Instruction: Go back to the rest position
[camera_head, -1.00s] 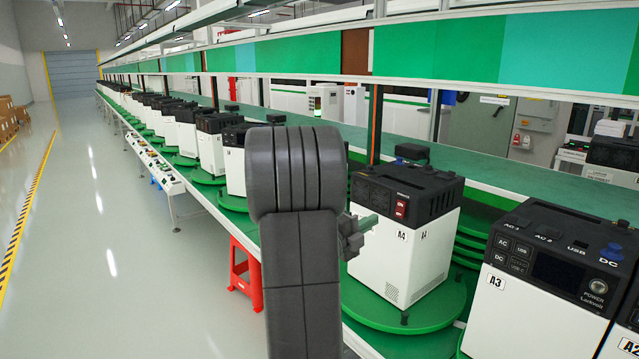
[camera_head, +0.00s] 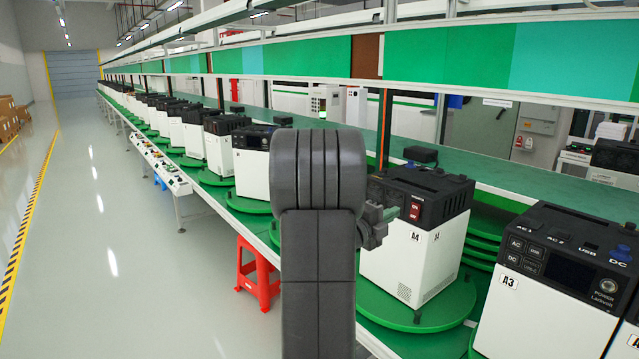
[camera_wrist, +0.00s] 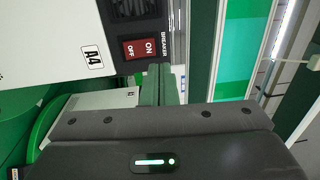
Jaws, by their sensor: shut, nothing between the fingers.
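My gripper (camera_head: 380,217) shows at the right side of my dark grey arm, in front of the white box labelled A4. In the wrist view the two green fingers (camera_wrist: 158,86) are together with nothing held. They are near the red ON/OFF breaker switch (camera_wrist: 142,48) of the A4 box (camera_wrist: 60,40); I cannot tell whether they touch it. In the head view the A4 box (camera_head: 405,262) stands upright on a green turntable (camera_head: 432,312), its red switch (camera_head: 414,211) just right of the fingers. My arm hides part of the box's left side.
The A3 box (camera_head: 545,300) stands at the right, with a dark control panel on top. A row of similar boxes on turntables runs back to the left. A red stool (camera_head: 258,272) stands under the line's edge. The pale floor (camera_head: 110,230) at left is clear.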

